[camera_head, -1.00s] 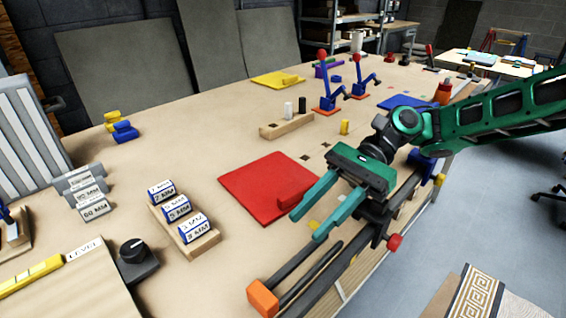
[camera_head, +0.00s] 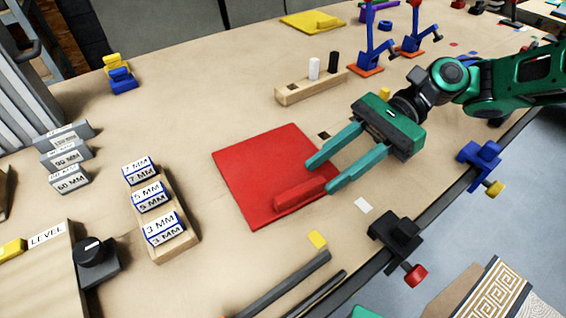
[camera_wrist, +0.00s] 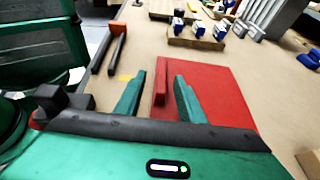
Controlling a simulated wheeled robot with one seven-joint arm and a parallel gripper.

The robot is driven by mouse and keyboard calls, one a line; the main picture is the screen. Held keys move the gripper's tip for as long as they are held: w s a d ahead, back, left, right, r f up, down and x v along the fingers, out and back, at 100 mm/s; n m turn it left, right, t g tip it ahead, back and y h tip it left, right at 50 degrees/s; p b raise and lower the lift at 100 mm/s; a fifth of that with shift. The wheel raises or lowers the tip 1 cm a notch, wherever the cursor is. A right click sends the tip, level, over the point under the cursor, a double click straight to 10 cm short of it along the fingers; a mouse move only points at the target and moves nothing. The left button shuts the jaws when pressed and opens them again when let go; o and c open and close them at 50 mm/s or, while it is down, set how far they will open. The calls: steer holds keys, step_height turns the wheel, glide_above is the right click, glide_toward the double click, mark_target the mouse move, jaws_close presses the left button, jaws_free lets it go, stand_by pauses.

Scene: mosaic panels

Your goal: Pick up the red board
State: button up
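The red board (camera_head: 262,165) lies flat on the workbench. A raised red handle block (camera_head: 300,194) runs along its near right edge. My gripper (camera_head: 318,175) is open, its two teal fingers pointing left at the handle from the right. In the wrist view, the handle (camera_wrist: 161,80) stands ahead of and between my open fingers (camera_wrist: 158,85), and the red board (camera_wrist: 215,90) extends to the right. The fingertips look close to the handle; whether they touch it or straddle it is unclear.
A wooden holder (camera_head: 178,245) with labelled spacer blocks stands left of the board. A wooden block (camera_head: 290,95) with black and white pegs stands behind it. Black clamp (camera_head: 395,232) and blue clamp (camera_head: 480,155) sit along the bench edge.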

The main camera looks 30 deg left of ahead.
mark_target(305, 186)
steer(key=shift+w+f+x, duration=0.1)
steer(key=shift+x, duration=1.5)
steer(key=shift+w+f+x, duration=0.15)
steer(key=shift+x, duration=1.45)
steer(key=shift+a, duration=0.2)
jaws_close()
